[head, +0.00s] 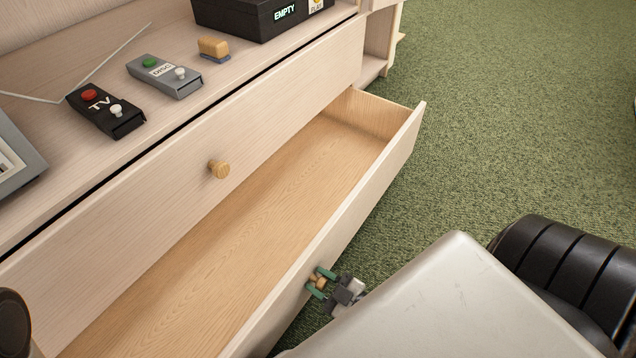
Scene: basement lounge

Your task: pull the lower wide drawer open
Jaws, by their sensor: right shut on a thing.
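The lower wide drawer (352,205) stands pulled out from the pale wooden cabinet, and its bare wooden floor shows empty where I can see it. Its near left end runs out of the frame. My right gripper (318,282) is at the drawer's front face, its green-tipped fingers shut on the small round wooden knob (320,281). My right arm's pale link hides part of the floor below. The upper drawer (150,215) above it is closed, with a round wooden knob (219,169). A dark rounded part at the lower left edge may be my left arm; its gripper does not show.
On the cabinet top are a black TV remote (104,113), a grey disc remote (163,78), a wood-and-blue block (213,47), a black box marked EMPTY (262,17) and a grey framed thing (18,165) at left. Green carpet (500,110) to the right is clear.

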